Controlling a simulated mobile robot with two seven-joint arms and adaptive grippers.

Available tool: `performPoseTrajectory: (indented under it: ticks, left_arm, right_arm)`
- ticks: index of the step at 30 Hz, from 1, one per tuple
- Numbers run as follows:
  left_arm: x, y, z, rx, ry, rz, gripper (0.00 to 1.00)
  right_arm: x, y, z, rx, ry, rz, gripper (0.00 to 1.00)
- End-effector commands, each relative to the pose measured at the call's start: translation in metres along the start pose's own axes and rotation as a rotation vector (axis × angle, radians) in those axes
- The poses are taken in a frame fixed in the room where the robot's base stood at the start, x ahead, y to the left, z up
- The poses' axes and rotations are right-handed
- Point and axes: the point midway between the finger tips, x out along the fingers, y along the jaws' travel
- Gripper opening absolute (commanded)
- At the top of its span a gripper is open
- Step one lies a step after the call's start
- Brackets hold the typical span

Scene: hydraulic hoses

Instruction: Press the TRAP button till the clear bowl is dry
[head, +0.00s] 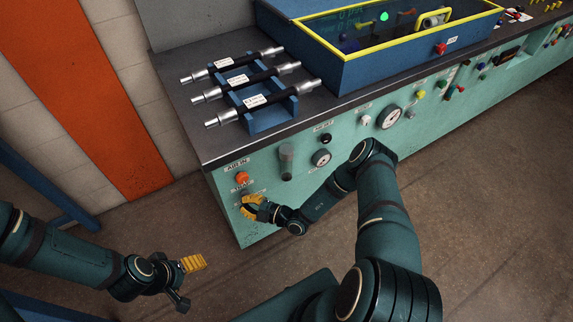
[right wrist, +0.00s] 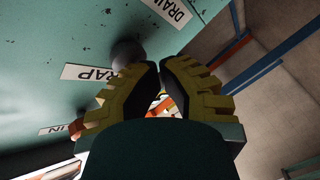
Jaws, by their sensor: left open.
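The TRAP label (head: 243,187) is on the green bench front, low at its left end; it also shows in the right wrist view (right wrist: 90,73). A dark rounded button (right wrist: 128,52) sits between the TRAP and DRAIN labels, just beyond my right fingertips; I cannot tell whether they touch it. My right gripper (head: 248,207) is at the panel below the TRAP label, its yellow fingers brought together with nothing seen held. A greyish clear bowl (head: 287,160) hangs on the panel to the upper right; its liquid level is too small to read. My left gripper (head: 198,263) is open, empty and away from the bench.
An orange fitting (head: 242,177) under the AUX IN label is close above my right gripper. Gauges (head: 321,157) and knobs line the panel to the right. Hoses on a blue rack (head: 268,117) and a yellow-rimmed tank (head: 347,72) stand on top. Floor before the bench is clear.

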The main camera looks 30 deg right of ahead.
Motion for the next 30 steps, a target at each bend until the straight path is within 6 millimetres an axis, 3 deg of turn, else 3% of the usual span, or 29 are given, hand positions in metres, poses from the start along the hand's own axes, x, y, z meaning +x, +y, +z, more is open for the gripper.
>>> performPoseTrajectory:
  ticks: [30]
  left_arm:
    - [0.0077, -0.0029, 0.0009, 0.000, 0.000, 0.000, 0.74]
  right_arm:
    - [0.0098, 0.0075, 0.0054, -0.003, -0.001, 0.007, 0.00]
